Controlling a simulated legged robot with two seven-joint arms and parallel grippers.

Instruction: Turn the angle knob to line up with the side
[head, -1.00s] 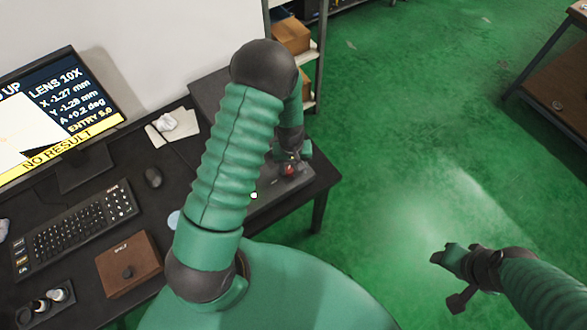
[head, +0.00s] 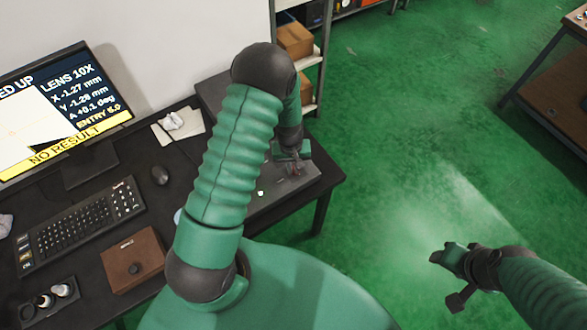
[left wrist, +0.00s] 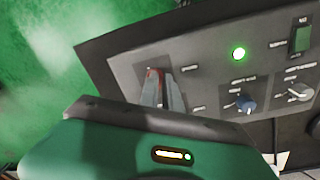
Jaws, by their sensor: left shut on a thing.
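My left gripper (left wrist: 163,88) is shut on a small knob with a red part (left wrist: 152,74) on the grey control panel (left wrist: 205,62). The fingers hide most of the knob, and its label is too small to read. In the head view, my left gripper (head: 292,158) is at the dark box on the right end of the desk. The monitor (head: 55,105) reads A +0.1 deg, X -1.27 mm, Y -1.28 mm and NO RESULT, with a pale shape on its picture. My right gripper (head: 447,262) is over the green floor; its jaws are unclear.
A keyboard (head: 82,225), mouse (head: 160,175) and brown box (head: 133,262) are on the desk.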

